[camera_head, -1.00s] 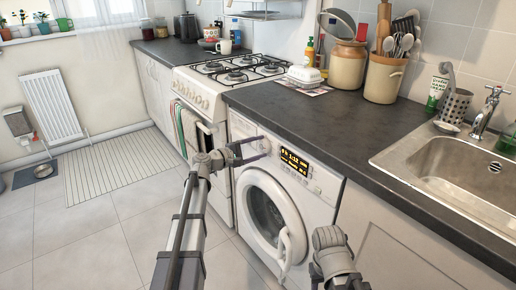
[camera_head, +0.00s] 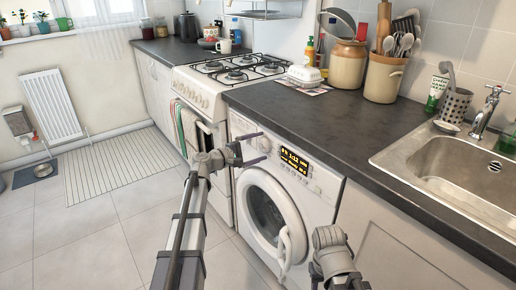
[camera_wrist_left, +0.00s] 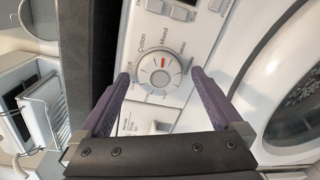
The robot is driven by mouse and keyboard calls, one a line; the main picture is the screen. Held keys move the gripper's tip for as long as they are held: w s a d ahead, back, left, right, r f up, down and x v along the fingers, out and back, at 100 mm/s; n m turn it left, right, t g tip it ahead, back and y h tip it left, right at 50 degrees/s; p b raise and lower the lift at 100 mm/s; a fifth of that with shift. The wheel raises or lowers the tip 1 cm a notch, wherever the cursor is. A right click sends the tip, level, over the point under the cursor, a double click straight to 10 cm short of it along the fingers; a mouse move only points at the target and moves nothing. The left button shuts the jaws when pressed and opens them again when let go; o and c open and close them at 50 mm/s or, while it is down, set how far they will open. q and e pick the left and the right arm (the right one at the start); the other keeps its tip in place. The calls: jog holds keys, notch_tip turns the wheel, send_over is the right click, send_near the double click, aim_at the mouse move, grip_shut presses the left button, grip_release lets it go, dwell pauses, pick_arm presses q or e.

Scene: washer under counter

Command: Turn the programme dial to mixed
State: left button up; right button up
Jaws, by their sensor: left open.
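The washing machine's programme dial (camera_wrist_left: 158,72) is a round white knob with a red mark, ringed by printed words including "Cotton" and "Mixed". The red mark is on the knob's upper part in the left wrist view; which word it points at I cannot tell for sure. My left gripper (camera_head: 259,148) is open at the washer's control panel. In the left wrist view its two purple fingers (camera_wrist_left: 160,76) stand on either side of the dial, with a gap visible on each side. Part of my right arm shows at the lower right; its gripper is not visible.
The washer (camera_head: 310,205) stands under the dark counter (camera_head: 310,115), its round door (camera_head: 268,212) below the panel. A lit display (camera_head: 294,160) is right of the dial. The stove (camera_head: 205,90) with hanging towels is to the left.

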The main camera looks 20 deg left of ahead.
pick_arm(q)
jog(key=v, duration=0.7)
jog(key=shift+s+a+p, duration=0.25)
jog(key=shift+s+p, duration=0.05)
jog(key=shift+s, duration=0.05)
jog(key=shift+d, duration=0.1)
